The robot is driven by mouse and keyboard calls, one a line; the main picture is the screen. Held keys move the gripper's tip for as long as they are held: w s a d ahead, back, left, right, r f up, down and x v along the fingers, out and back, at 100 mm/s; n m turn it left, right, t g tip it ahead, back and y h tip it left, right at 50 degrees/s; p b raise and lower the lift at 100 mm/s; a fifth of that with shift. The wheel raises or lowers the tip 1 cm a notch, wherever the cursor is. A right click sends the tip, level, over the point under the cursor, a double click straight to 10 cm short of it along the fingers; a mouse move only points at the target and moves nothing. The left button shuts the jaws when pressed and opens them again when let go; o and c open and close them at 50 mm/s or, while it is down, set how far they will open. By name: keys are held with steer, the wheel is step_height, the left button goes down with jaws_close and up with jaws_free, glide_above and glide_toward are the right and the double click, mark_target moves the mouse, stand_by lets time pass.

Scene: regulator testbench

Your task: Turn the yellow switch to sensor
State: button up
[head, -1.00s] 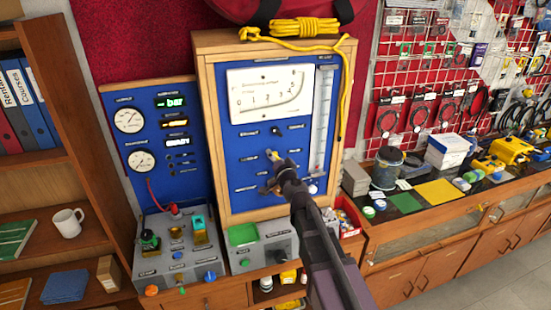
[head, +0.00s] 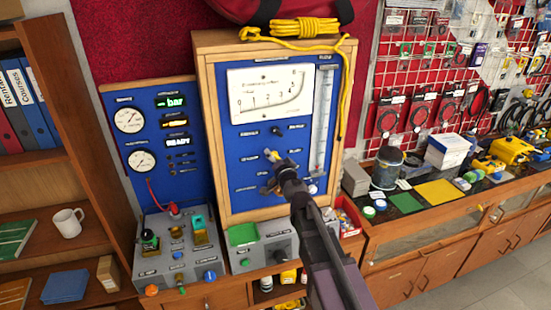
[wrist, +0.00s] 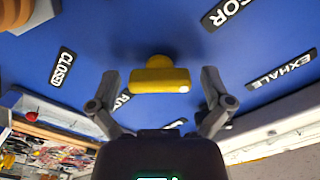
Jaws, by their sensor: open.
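The yellow switch (wrist: 160,80) is a bar-shaped knob on the blue panel (wrist: 90,30). In the wrist view its bar lies almost crosswise, between the two spread fingers of my gripper (wrist: 160,92). A gap shows on both sides, so the fingers are not closed on it. In the head view the switch (head: 272,155) shows as a small yellow spot just beyond my gripper (head: 270,178). Labels around it include one ending in "OR" (wrist: 228,12), partly cut off, plus "CLOSED" (wrist: 62,67) and "EXHALE" (wrist: 281,69). My gripper hides part of the lower panel.
A wooden frame surrounds the panel, with a large dial (head: 268,92) above. Grey control boxes (head: 176,255) stand below left. A yellow rope (head: 304,27) hangs at the top right. A counter with small parts (head: 440,193) is at the right.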

steer(key=v, duration=1.2)
steer(key=shift+a+f, duration=0.1)
steer(key=shift+f, duration=0.05)
stand_by(0.5)
steer(key=s+d+f+n+g+b, duration=0.25)
steer(key=f+n+g, duration=0.2)
steer(key=f, duration=0.35)
steer(key=s+d+f+n+g+b, duration=0.1)
steer(key=s+f+n+g+b, duration=0.15)
steer(key=s+f+g, duration=0.4)
steer(key=s+d+f+m+g+h+b, duration=0.1)
steer(key=s+d+f+g+h, duration=0.1)
steer(key=d+f, duration=0.3)
steer(key=s+d+f+m+g+h+b, duration=0.1)
steer(key=s+d+f+g+h, duration=0.2)
steer(key=d, duration=0.8)
step_height(320, 180, down, 4)
steer(key=shift+s+r+m+g+h+b, duration=0.2)
steer(key=shift+s+m+g+h+b, duration=0.15)
steer(key=shift+s+h, duration=0.6)
